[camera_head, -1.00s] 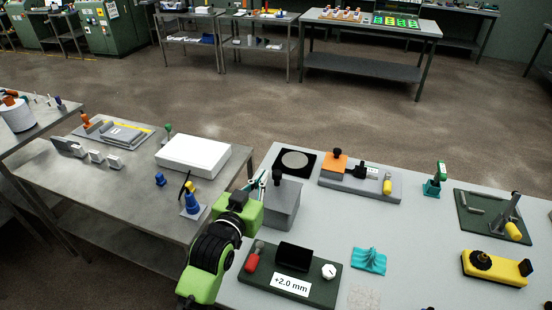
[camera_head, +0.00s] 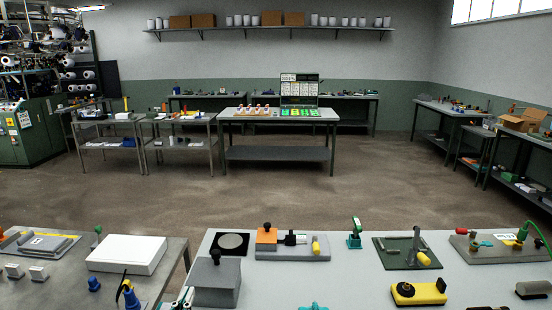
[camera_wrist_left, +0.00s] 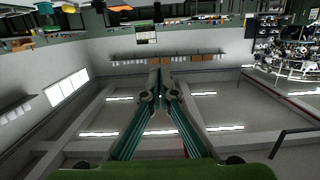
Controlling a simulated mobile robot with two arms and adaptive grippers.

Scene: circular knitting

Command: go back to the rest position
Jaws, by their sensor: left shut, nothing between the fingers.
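My left gripper (camera_head: 183,297) shows only as its fingertips at the bottom edge of the head view, just left of the grey block with a black knob (camera_head: 215,280). In the left wrist view the two teal-lined fingers of my left gripper (camera_wrist_left: 160,75) come together at their tips, with nothing between them. That view is upside down, with the ceiling at the bottom and the shelf wall behind the fingers.
The light grey table (camera_head: 345,270) in front holds an orange-topped fixture (camera_head: 285,246), a yellow tool (camera_head: 418,292) and a green plate (camera_head: 393,258). The steel table (camera_head: 60,285) at left bears a white box (camera_head: 127,253). Open floor (camera_head: 300,193) lies beyond them.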

